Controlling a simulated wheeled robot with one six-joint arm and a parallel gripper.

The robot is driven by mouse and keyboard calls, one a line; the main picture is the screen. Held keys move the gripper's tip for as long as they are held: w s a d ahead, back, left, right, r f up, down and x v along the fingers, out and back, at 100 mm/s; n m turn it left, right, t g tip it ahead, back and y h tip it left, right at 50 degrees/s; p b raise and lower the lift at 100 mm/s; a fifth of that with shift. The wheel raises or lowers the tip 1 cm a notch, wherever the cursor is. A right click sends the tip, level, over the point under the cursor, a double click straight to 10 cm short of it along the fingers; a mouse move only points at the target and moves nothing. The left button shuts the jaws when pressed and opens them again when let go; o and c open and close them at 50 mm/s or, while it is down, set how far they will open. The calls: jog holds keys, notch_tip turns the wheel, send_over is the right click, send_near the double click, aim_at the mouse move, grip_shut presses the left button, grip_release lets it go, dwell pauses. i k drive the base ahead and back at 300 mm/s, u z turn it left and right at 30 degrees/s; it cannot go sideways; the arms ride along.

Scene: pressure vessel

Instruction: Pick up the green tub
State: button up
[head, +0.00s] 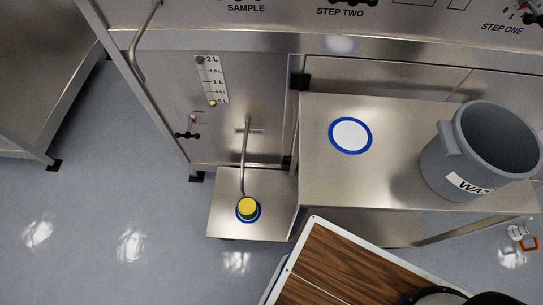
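A small green tub (248,208) stands on the low metal shelf (225,190), left of the centre of the head view. I see it from above; its round top looks yellow, with green at the edge. It sits on a blue-ringed spot, below the end of a thin metal spout (244,165). I cannot tell whether the yellow is its contents. My gripper is not in view.
A higher metal table (400,185) to the right holds a grey waste bin (450,165) and an empty white disc with a blue ring (350,135). A marked gauge (212,80) is on the vessel front above the tub. Floor (100,235) to the left is clear.

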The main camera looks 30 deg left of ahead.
aim_at(247, 206)
jog(key=z, duration=1.2)
jog(key=k, duration=2.3)
jog(key=u, duration=0.9)
